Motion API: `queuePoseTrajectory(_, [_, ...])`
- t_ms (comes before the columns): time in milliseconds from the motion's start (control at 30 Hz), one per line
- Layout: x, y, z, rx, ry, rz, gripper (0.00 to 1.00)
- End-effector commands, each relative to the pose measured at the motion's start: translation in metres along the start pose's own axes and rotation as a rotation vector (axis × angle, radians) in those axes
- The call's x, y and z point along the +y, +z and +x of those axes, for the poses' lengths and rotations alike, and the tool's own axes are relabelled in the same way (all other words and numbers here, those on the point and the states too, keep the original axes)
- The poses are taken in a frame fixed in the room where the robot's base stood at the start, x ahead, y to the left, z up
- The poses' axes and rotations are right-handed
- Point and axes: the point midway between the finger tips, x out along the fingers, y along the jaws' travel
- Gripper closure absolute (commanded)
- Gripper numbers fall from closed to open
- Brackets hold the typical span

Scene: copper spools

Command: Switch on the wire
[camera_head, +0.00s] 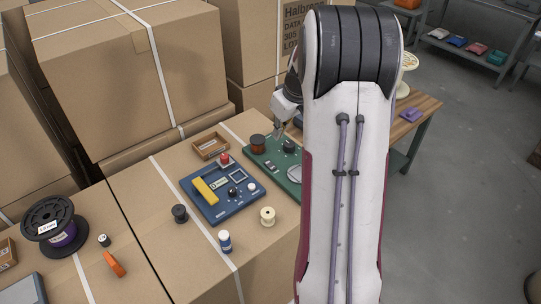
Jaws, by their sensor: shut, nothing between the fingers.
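A green board (267,172) lies on the cardboard boxes, partly hidden behind my arm. It carries a copper-brown spool (258,144), a black round part (289,147), a small dark switch-like part (269,165) and a pale round disc (294,173). I cannot tell which part is the wire's switch or its position. My gripper (279,133) is shut and empty, over the far part of the board between the brown spool and the black part. Contact cannot be made out.
Tall cardboard boxes (130,75) rise behind.

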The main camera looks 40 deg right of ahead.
Motion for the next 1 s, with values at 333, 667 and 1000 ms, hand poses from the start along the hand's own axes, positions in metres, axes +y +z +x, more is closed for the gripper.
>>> queuePoseTrajectory(333, [0.0,0.0,0.014,-0.002,-0.001,0.0,1.0])
queuePoseTrajectory(667, [-0.001,0.001,0.053,-0.003,-0.002,0.0,1.0])
queuePoseTrajectory(1000, [-0.001,0.0,0.094,-0.002,-0.002,0.0,1.0])
